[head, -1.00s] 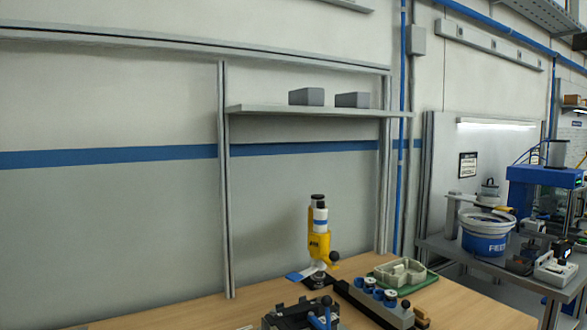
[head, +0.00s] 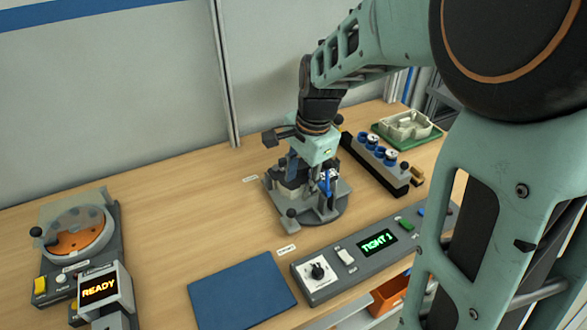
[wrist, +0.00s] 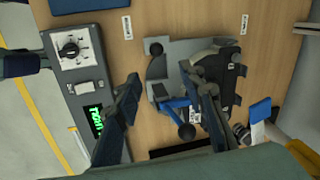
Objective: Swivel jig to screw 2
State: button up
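The jig (head: 328,208) is a grey fixture on a round base on the wooden bench, with a black ball knob at its front left edge. It also shows in the wrist view (wrist: 182,50), with a blue handle lying between my fingers. My gripper (head: 312,172) points down over the jig, hiding much of it. In the wrist view my gripper (wrist: 165,95) has its two dark fingers spread apart, with nothing clamped between them. Whether a finger touches the jig I cannot tell. The screws are not clearly visible. The control panel (head: 350,262) has a display reading "TIGHT 1".
A black block with blue-ringed parts (head: 366,165) and a green tray (head: 425,136) stand right of the jig. A blue mat (head: 240,292) lies in front. A feeder with an orange bowl (head: 75,240) and a "READY" display (head: 98,290) stands left. Bench left of the jig is clear.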

aim_at(292, 210)
jog(key=x, duration=1.1)
jog(key=shift+s+a, duration=0.25)
jog(key=shift+s, duration=0.1)
jog(key=shift+c, duration=0.3)
grip_shut()
